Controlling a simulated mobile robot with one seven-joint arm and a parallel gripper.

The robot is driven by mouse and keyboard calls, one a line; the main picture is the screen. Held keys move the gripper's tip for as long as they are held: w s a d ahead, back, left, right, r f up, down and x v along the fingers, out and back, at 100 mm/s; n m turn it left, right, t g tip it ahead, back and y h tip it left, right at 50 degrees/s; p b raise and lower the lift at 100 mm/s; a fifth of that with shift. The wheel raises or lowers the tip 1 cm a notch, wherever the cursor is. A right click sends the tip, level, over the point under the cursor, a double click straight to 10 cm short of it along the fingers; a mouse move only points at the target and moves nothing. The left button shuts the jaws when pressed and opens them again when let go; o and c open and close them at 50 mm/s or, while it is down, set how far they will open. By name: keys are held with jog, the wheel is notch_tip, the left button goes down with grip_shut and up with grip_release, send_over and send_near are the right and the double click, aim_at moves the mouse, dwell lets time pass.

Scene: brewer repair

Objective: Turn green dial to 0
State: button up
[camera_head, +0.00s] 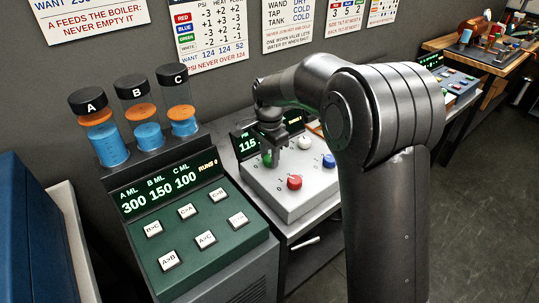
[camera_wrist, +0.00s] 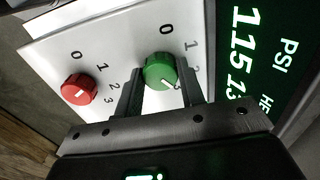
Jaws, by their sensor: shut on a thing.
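The green dial (camera_head: 266,160) sits on the white top of a control box (camera_head: 281,207), below its PSI display. My gripper (camera_head: 273,143) reaches down over it. In the wrist view, the green dial (camera_wrist: 159,70) stands between my two fingers (camera_wrist: 160,82), which are shut on its sides. Its white pointer mark slants to the lower right, away from the printed 0 at the top. The PSI display (camera_wrist: 243,42) reads 115.
A red dial (camera_head: 294,182) and a blue dial (camera_head: 329,161) sit close by on the same box; the red dial (camera_wrist: 79,89) also shows in the wrist view. A green button panel (camera_head: 190,228) with capped tubes (camera_head: 110,140) stands to the left.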

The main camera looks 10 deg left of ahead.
aim_at(270, 158)
jog(key=n, duration=0.6)
jog(key=shift+n, duration=0.3)
jog(key=n, duration=0.6)
jog(key=shift+d, duration=0.1)
jog(key=n, duration=0.6)
jog(key=shift+n, duration=0.3)
jog(key=n, duration=0.5)
jog(key=shift+w, duration=0.1)
jog(key=shift+n, duration=0.4)
jog(key=o, duration=1)
jog(key=shift+r, duration=0.1)
notch_tip(270, 158, up, 11)
jog(key=shift+f, duration=0.15)
